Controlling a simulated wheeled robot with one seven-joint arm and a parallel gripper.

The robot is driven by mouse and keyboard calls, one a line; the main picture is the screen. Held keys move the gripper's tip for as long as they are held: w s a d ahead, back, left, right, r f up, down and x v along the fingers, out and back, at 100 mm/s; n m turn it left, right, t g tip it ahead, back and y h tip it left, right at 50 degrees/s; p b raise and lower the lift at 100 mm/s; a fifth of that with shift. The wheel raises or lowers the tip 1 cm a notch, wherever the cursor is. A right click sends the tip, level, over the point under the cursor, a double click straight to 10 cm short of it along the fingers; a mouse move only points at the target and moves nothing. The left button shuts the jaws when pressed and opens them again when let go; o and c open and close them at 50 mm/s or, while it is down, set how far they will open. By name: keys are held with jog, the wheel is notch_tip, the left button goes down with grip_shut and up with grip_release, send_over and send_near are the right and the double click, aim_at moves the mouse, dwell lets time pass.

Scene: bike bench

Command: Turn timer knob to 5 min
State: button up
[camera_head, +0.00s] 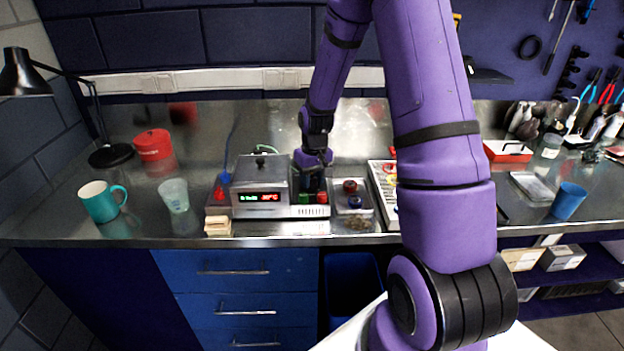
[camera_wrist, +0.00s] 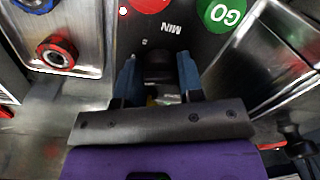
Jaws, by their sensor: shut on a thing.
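The timer knob (camera_wrist: 158,66) is dark and stands between my gripper's two blue-grey fingers in the wrist view. My gripper (camera_wrist: 159,82) is shut on it; the fingers cover its sides, and its pointer cannot be read. The panel face (camera_wrist: 205,50) around it bears the letters "MIN", a green GO button (camera_wrist: 224,14) and part of a red button (camera_wrist: 150,3). In the head view my gripper (camera_head: 312,184) reaches down onto the control panel right of the metal box with a lit display (camera_head: 260,197). The knob is hidden there.
A metal tray (camera_head: 353,225) with a red and a blue ring stands just right of the panel. Left are a teal mug (camera_head: 101,201), a clear cup (camera_head: 174,195) and a red tin (camera_head: 153,146). A blue cup (camera_head: 568,201) stands far right.

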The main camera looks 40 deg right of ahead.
aim_at(315, 178)
jog(key=shift+d+m, duration=0.1)
jog(key=shift+m, duration=1.2)
jog(key=o, duration=0.6)
notch_tip(315, 178, up, 11)
jog(key=shift+s+d, duration=0.15)
jog(key=shift+d, duration=0.15)
jog(key=shift+f, duration=0.1)
